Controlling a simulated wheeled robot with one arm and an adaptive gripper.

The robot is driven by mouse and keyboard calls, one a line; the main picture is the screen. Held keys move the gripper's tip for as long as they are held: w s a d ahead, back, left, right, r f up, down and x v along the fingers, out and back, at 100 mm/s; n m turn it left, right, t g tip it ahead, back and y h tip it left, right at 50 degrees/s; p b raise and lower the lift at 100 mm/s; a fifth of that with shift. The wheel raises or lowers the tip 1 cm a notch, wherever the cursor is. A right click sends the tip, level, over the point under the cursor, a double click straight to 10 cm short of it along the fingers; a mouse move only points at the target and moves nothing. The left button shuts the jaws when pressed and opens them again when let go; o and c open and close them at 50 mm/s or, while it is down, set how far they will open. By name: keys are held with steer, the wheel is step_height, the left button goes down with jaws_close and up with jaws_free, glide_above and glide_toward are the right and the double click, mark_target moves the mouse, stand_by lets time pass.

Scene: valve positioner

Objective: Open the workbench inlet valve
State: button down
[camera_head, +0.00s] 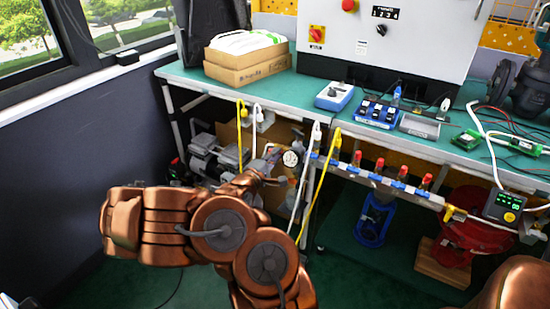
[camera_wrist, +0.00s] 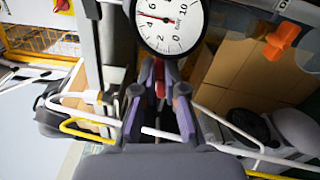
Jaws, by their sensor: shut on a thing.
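My gripper (camera_head: 268,170) reaches under the left part of the workbench. In the wrist view its two fingers (camera_wrist: 159,75) are closed around a narrow red piece (camera_wrist: 160,88), which looks like the inlet valve's handle. The fingers hide most of it, and I cannot tell its angle or the valve body. A round white pressure gauge (camera_wrist: 168,22) marked in bar sits just beyond the fingertips, its red needle pointing left. The gauge also shows in the head view (camera_head: 291,158), just right of my gripper.
The green workbench (camera_head: 300,95) overhangs the spot. Yellow and white hoses (camera_head: 312,190) hang just right of my gripper. A rail with several red-topped fittings (camera_head: 402,175) runs along the front right. A grey compressor-like machine (camera_head: 212,150) stands behind on the left.

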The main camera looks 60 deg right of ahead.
steer(key=shift+f+m, duration=0.2)
steer(key=shift+m, duration=1)
steer(key=shift+b, duration=0.3)
steer(key=c, duration=1.2)
jaws_free()
steer(key=shift+c, duration=0.2)
steer(key=shift+r, duration=0.1)
